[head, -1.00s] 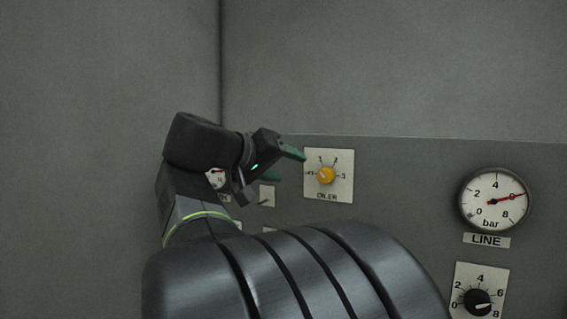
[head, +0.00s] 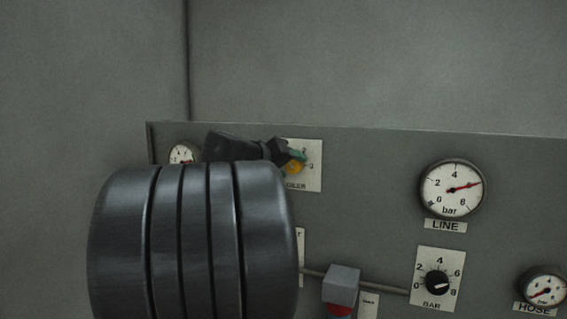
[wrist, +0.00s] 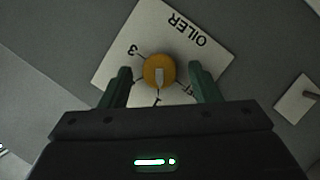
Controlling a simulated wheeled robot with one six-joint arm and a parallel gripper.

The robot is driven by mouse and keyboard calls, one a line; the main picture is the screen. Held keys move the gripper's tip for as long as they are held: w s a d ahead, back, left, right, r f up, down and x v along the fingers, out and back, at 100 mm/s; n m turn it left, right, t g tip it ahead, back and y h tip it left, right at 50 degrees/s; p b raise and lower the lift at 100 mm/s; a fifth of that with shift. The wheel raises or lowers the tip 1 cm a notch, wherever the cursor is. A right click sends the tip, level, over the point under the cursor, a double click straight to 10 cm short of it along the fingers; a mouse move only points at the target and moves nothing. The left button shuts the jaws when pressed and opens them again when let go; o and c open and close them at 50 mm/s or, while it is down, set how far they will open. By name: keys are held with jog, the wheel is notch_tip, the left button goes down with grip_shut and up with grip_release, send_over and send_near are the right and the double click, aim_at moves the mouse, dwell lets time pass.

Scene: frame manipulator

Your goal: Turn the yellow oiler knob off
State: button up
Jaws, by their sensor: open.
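The yellow oiler knob (wrist: 159,71) sits on a white plate lettered OILER (wrist: 187,30), which appears upside down in the wrist view. Its pale pointer faces down in that view, towards the 1 mark. The 3 shows at upper left; the OFF lettering is partly hidden by the right finger. My gripper (wrist: 159,68) is open, its green fingers on either side of the knob with a visible gap on each side. In the head view, the knob (head: 295,168) is partly hidden by my gripper (head: 292,156).
The grey panel carries a LINE gauge (head: 452,189), a black BAR knob (head: 437,283) and a HOSE gauge (head: 543,289) to the right. A small gauge (head: 183,154) is at the left. A grey block-handled lever (head: 341,285) sticks out below. My arm covers the panel's lower left.

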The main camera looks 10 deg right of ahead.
jog(key=shift+w+d+f, duration=0.1)
jog(key=shift+w+d, duration=0.05)
jog(key=shift+d, duration=0.05)
jog(key=c, duration=1)
dwell(0.7)
jog(key=o, duration=1)
jog(key=b+v, duration=0.3)
jog(key=v, duration=1.1)
